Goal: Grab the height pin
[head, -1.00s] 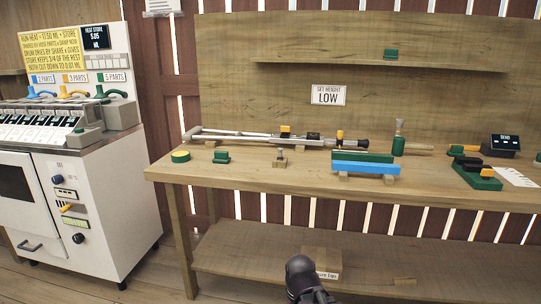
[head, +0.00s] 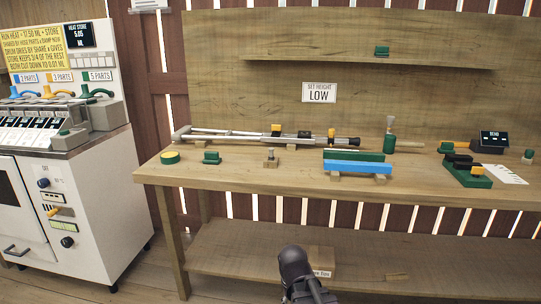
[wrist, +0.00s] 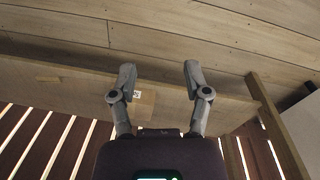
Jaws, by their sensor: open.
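I cannot tell for certain which thing is the height pin. A small metallic pin (head: 270,154) stands upright on a little wooden block on the workbench, left of the blue bar. Behind it lies a long grey metal tool (head: 240,136) with yellow and black clamps. My gripper (wrist: 158,74) is open and empty in the wrist view, its two fingers spread apart. It is low, in front of the bench, well away from the pin. In the head view, my dark arm shows at the bottom centre.
The workbench (head: 230,176) also holds a green-and-yellow disc (head: 170,157), a small green block (head: 211,157), a blue bar (head: 357,167) and a green device (head: 467,173). A sign (head: 319,92) reads "SET HEIGHT LOW". A box (head: 322,259) sits on the lower shelf. A white machine (head: 75,205) stands left.

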